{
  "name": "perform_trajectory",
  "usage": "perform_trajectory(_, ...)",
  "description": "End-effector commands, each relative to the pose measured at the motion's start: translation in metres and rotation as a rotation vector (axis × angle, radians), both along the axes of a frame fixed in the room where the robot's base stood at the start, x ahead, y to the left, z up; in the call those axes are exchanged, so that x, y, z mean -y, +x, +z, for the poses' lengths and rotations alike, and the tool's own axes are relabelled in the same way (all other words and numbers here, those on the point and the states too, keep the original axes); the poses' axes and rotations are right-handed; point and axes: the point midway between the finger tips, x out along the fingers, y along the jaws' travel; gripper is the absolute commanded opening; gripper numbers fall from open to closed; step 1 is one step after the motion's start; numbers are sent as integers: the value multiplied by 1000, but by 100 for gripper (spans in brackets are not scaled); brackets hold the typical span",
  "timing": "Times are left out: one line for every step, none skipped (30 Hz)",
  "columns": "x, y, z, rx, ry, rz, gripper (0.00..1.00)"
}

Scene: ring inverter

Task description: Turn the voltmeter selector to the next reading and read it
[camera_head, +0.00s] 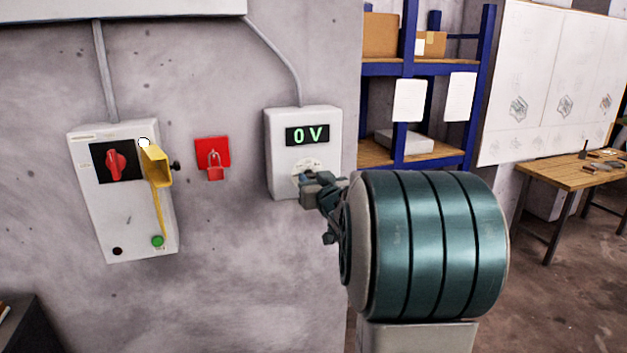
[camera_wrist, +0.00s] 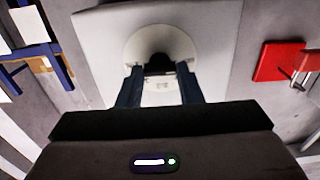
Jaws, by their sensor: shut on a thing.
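The voltmeter (camera_head: 326,125) is a pale box on the grey wall, and its green display (camera_head: 307,135) reads "0 V". Its round selector plate sits below the display; the wrist view shows the plate (camera_wrist: 144,44) with the dark selector knob (camera_wrist: 160,64) at its middle. My gripper (camera_head: 304,178) is at the plate, and the wrist view shows its two fingers (camera_wrist: 159,74) on either side of the knob, shut on it. The fingers and wrist hide part of the knob, and I cannot read which position it points to.
Left of the voltmeter, a red padlock holder (camera_head: 212,152) hangs on the wall. Further left is a switch box (camera_head: 128,220) with a red rotary switch (camera_head: 116,164), a yellow lever (camera_head: 157,175) and a green button (camera_head: 158,241). Blue shelving (camera_head: 484,60) stands at right behind my arm.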

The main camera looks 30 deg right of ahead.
Motion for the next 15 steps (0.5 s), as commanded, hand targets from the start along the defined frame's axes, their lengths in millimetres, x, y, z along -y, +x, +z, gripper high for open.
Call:
perform_trajectory(0,0,0,1,8,0,10)
perform_trajectory(0,0,0,3,15,0,10)
perform_trajectory(0,0,1,4,25,0,10)
perform_trajectory(0,0,1,6,34,0,10)
perform_trajectory(0,0,1,8,47,1,10)
perform_trajectory(0,0,1,11,65,1,10)
perform_trajectory(0,0,1,14,82,1,10)
perform_trajectory(0,0,1,17,98,1,10)
perform_trajectory(0,0,2,22,124,1,10)
perform_trajectory(0,0,2,25,145,1,10)
perform_trajectory(0,0,2,28,167,1,10)
perform_trajectory(0,0,2,34,198,1,10)
perform_trajectory(0,0,2,38,223,1,10)
perform_trajectory(0,0,2,43,247,1,10)
perform_trajectory(0,0,2,49,281,1,10)
